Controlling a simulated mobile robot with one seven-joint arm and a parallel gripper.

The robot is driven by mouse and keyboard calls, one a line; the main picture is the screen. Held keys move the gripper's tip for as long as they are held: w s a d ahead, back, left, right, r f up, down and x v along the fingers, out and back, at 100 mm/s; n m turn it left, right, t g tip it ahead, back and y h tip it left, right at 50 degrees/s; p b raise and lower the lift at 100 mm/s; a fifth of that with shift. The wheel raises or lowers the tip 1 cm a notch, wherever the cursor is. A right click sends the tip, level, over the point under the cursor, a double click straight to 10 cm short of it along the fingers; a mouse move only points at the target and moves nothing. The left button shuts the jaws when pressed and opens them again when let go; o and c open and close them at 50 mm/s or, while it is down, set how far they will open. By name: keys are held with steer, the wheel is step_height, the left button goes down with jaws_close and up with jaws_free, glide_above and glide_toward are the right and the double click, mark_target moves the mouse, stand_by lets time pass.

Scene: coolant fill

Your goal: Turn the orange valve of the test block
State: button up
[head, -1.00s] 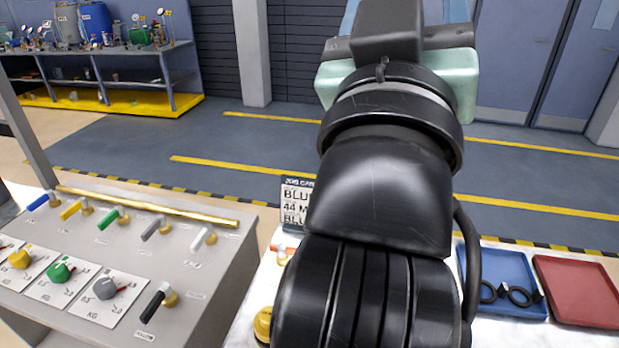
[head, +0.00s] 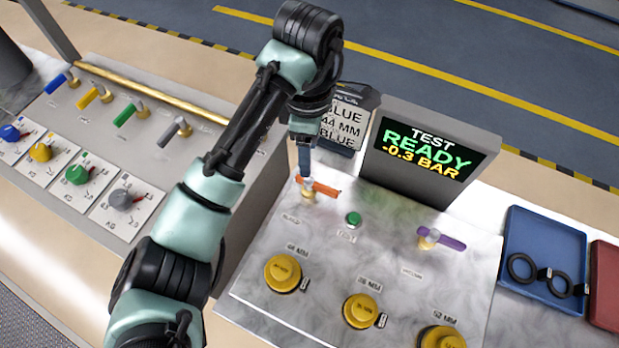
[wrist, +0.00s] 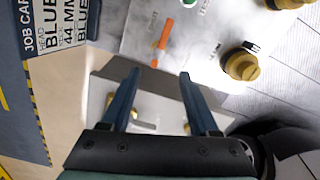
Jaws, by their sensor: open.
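The orange valve (head: 325,188) is on the marble-topped test block (head: 385,265), left of a green button (head: 353,219). Its bar handle lies slanted in the head view. My gripper (head: 304,172) points down at the valve's left end there. In the wrist view my gripper (wrist: 158,74) is open, with nothing between its fingers. The orange handle (wrist: 161,42) shows just beyond the fingertips, roughly in line with the gap. I cannot tell whether the fingers touch the valve.
A screen (head: 427,150) behind reads TEST READY, -0.3 BAR. A purple valve (head: 441,238) and yellow knobs (head: 283,273) share the block. A job card (head: 342,125) stands behind my gripper. The left panel (head: 150,150) carries several coloured levers. A blue tray (head: 543,262) is at right.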

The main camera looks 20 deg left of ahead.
mark_target(309, 180)
step_height(309, 180, down, 12)
steer(key=shift+w+r+b, duration=0.15)
steer(key=shift+r+b, duration=0.1)
steer(key=shift+b, duration=0.05)
jaws_close()
